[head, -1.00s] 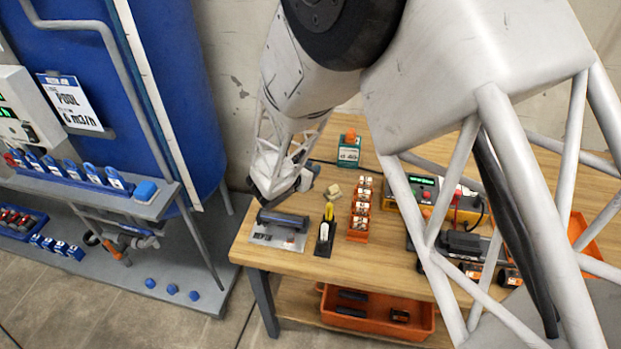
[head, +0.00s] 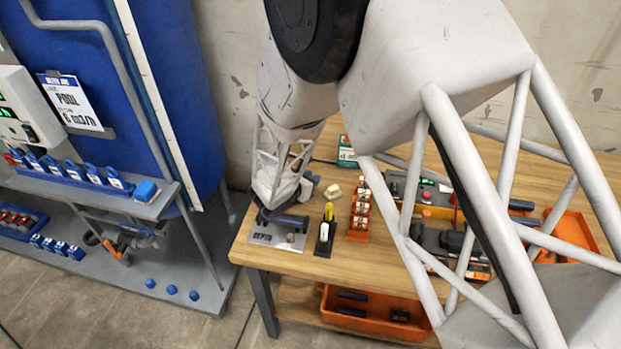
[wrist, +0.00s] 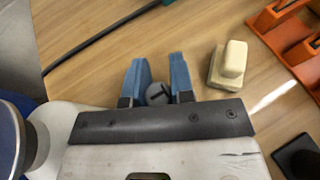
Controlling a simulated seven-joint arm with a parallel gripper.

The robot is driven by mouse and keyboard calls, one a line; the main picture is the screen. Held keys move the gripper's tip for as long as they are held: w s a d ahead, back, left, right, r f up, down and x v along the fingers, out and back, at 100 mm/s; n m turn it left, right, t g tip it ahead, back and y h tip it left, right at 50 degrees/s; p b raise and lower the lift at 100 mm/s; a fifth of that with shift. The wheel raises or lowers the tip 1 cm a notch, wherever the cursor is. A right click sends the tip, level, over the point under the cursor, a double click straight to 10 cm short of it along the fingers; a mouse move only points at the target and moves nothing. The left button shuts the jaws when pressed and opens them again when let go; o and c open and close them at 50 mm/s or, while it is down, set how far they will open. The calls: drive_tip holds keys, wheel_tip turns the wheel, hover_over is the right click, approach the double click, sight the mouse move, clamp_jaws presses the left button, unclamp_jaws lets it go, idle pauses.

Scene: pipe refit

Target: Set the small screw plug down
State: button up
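In the wrist view my gripper (wrist: 158,82) has its two blue fingers close on either side of a small grey round plug (wrist: 157,94) with a dark slot in its face. The fingers appear to grip it. The wooden bench top (wrist: 95,25) is below; I cannot tell whether the plug touches it. In the head view my wrist is over the bench's left end, above the labelled grey plate (head: 262,237) with its black bar (head: 290,221).
A cream block (wrist: 228,65) lies right of the fingers. A black cable (wrist: 95,55) crosses the wood. A green box (head: 346,152) stands behind. Bare wood lies around the fingers.

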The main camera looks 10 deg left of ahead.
drive_tip(key=o, duration=0.4)
drive_tip(key=shift+r, duration=0.15)
drive_tip(key=shift+v, duration=6)
drive_tip(key=shift+d, duration=0.1)
